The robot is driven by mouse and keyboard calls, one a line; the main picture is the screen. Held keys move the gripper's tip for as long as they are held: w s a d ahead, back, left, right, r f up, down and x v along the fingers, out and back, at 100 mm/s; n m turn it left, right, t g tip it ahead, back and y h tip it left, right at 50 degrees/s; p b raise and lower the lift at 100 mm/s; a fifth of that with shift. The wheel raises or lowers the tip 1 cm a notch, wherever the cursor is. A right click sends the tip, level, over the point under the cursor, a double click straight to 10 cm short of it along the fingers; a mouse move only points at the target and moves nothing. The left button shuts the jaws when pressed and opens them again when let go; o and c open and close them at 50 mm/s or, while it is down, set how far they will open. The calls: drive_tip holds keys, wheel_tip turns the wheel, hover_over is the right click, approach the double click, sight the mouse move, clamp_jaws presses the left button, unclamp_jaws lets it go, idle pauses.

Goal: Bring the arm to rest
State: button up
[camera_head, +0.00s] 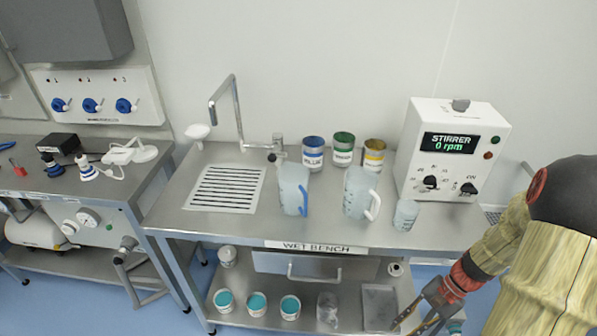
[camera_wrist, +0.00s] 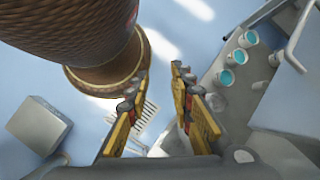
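My gripper (camera_head: 428,314) is at the lower right in the head view, in front of the wet bench's (camera_head: 228,226) front edge and below its top. My yellow-brown arm comes in from the right. In the wrist view my gripper (camera_wrist: 160,85) has its two fingers apart with nothing between them. The fingers point down past the bench, with blue floor and blurred objects beyond. Nothing is held.
On the bench stand two jugs (camera_head: 294,188) (camera_head: 360,190), a small beaker (camera_head: 405,215), several paint tins (camera_head: 313,152), a tap (camera_head: 236,115) and the stirrer box (camera_head: 452,155). The lower shelf (camera_head: 350,318) holds teal-topped tins (camera_head: 257,303). A second bench (camera_head: 85,180) stands left.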

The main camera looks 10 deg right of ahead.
drive_tip(key=s+a+r+n+t+h+p, duration=0.1)
drive_tip(key=a+r+n+t+h, duration=0.2)
drive_tip(key=r, duration=1.3)
drive_tip(key=s+a+r+n+t+h, duration=0.1)
drive_tip(key=a+r+n+t+h, duration=0.2)
drive_tip(key=a+r+n, duration=0.6)
drive_tip(key=a+r+t, duration=0.1)
drive_tip(key=a+r, duration=0.2)
drive_tip(key=r, duration=0.4)
drive_tip(key=shift+a+h+p, duration=0.2)
drive_tip(key=shift+h+p, duration=0.1)
drive_tip(key=shift+p, duration=0.05)
drive_tip(key=shift+s+d, duration=0.1)
